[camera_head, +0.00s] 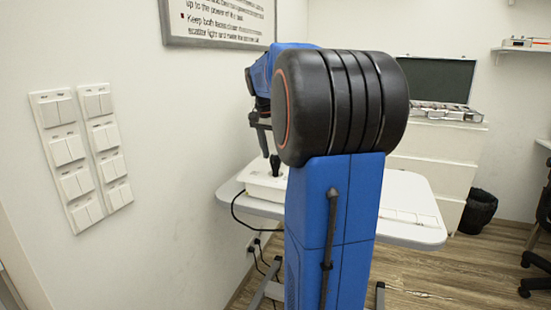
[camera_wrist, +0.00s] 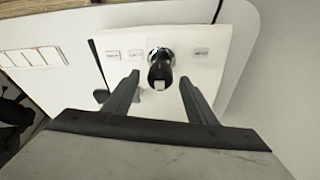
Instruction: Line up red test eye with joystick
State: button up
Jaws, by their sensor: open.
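The black joystick (camera_wrist: 161,70) stands on a white control box (camera_wrist: 215,42) in the wrist view. It also shows in the head view (camera_head: 275,163) on the white box (camera_head: 262,183), partly behind my arm. My gripper (camera_wrist: 158,85) is open, its two dark fingers apart on either side of the joystick. In the wrist view the joystick lies between the fingertips, and I cannot tell the height gap. In the head view my gripper (camera_head: 264,140) points down above the joystick. No red test eye shows in either view.
The box stands on a white table (camera_head: 410,232) near the wall. Wall switch panels (camera_head: 85,150) are at left. Black cables (camera_head: 240,208) hang off the table. A white drawer cabinet (camera_head: 440,155) with an open dark case (camera_head: 437,80) and a black bin (camera_head: 478,212) stand behind.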

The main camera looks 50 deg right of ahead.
jog(key=shift+x, duration=1.1)
jog(key=shift+c, duration=0.5)
jog(key=c, duration=1)
jog(key=shift+o, duration=0.2)
jog(key=shift+s+d+r, duration=0.1)
jog(key=shift+s+d, duration=0.7)
jog(key=shift+d, duration=0.3)
jog(key=o, duration=1.1)
